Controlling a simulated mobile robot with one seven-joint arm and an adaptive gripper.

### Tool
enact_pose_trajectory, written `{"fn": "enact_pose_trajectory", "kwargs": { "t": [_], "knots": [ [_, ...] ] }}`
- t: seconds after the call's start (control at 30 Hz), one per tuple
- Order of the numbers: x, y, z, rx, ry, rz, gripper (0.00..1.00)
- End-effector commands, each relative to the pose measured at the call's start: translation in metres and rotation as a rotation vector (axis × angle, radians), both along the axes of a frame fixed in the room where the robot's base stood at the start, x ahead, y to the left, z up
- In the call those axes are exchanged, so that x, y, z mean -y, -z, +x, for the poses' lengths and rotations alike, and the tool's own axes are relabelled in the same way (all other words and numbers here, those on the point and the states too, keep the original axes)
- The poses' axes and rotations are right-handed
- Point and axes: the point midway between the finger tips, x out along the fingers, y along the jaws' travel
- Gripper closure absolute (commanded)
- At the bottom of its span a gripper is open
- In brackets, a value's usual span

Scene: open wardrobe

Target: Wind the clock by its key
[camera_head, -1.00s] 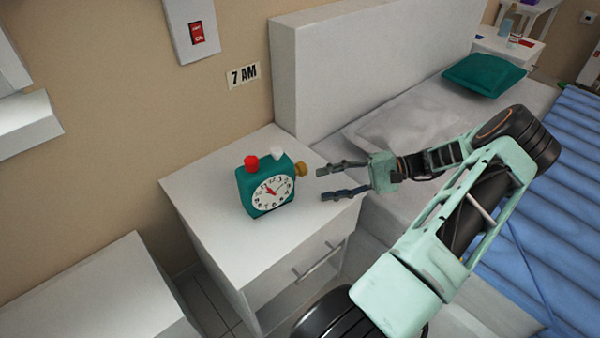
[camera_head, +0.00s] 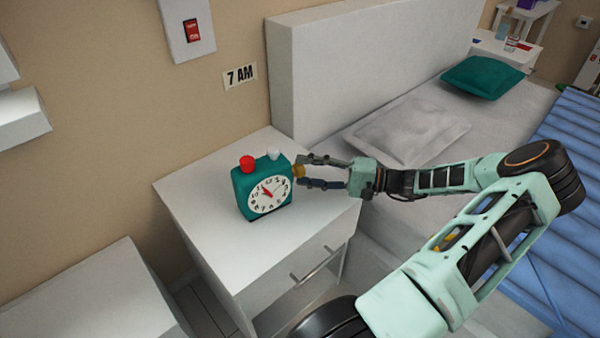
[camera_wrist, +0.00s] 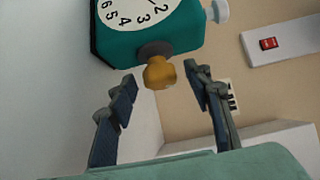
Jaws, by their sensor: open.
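A teal clock (camera_head: 246,192) with a white dial, a red knob and a white knob on top stands upright on the white nightstand (camera_head: 205,190). Its brass key (camera_head: 299,171) sticks out of its right side. In the wrist view the key (camera_wrist: 159,73) shows on the teal clock (camera_wrist: 180,28), on a dark round mount. My gripper (camera_head: 301,171) is beside the clock, with its fingertips at the key. In the wrist view my open gripper (camera_wrist: 162,88) has a finger on each side of the key, with gaps visible. Whether a finger touches the key I cannot tell.
A bed with a white headboard (camera_head: 350,70) and a grey pillow (camera_head: 408,130) lies to the right of the nightstand. A "7 AM" sign (camera_head: 240,75) and a red switch (camera_head: 191,30) are on the wall. The nightstand top in front of the clock is clear.

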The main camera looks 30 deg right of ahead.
Motion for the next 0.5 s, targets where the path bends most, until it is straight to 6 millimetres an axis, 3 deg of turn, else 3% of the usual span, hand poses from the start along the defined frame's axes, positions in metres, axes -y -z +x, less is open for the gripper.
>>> {"fn": "enact_pose_trajectory", "kwargs": {
  "t": [0.2,0.5],
  "knots": [
    [-0.0125,0.0008,0.0132,0.000,0.000,0.000,0.54],
    [-0.0136,0.0003,0.0144,-0.001,0.001,-0.001,0.55]
  ]
}}
